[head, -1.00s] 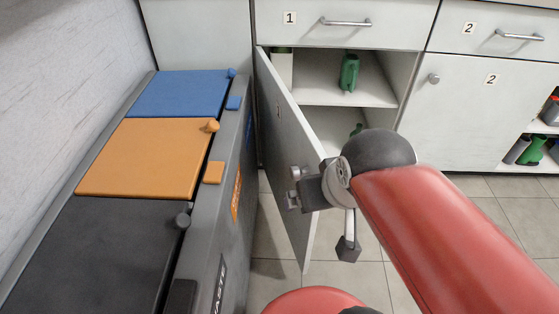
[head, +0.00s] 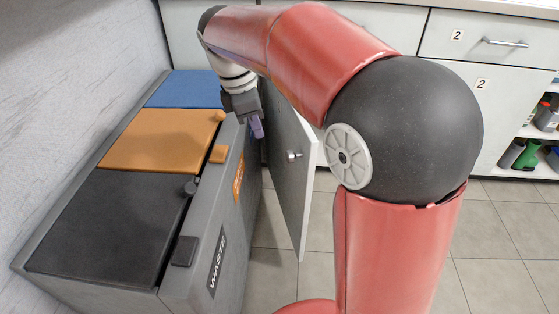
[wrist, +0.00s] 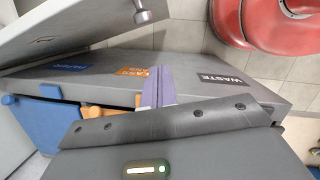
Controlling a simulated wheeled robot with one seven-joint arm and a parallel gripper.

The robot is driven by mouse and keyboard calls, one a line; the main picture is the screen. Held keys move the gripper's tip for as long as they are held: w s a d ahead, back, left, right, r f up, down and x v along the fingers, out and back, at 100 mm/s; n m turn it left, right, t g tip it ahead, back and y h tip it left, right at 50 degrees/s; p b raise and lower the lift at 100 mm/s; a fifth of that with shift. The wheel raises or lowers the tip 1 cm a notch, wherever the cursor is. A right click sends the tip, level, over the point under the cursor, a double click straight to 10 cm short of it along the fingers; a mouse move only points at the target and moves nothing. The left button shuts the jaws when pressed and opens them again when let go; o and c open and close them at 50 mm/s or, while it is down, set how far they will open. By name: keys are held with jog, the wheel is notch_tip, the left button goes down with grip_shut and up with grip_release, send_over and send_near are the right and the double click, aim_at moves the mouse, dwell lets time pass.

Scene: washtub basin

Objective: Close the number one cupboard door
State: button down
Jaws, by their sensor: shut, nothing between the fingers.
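The number one cupboard door (head: 290,165) stands wide open, swung out towards me, with its round knob (head: 293,156) on the face towards the waste bins. The door (wrist: 75,28) and knob (wrist: 142,15) also show at the upper left of the wrist view. My gripper (head: 257,128) is shut and empty. It is in the gap between the bins and the door's outer face, with a visible gap to the knob. Its purple fingers (wrist: 158,88) show in the wrist view. My arm hides the number one drawer and the cupboard's inside.
The waste bin unit (head: 215,225) with blue, orange and black lids stands close on the left. The number two cupboard door (head: 500,115) is shut at the right. Open shelves with bottles (head: 530,155) are at the far right. Tiled floor (head: 500,240) is clear at the lower right.

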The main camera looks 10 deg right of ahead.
jog(key=w+d+f+n+b, duration=0.1)
jog(key=d+f, duration=0.4)
jog(key=f, duration=0.5)
jog(key=shift+d+b, duration=0.2)
jog(key=shift+b, duration=0.1)
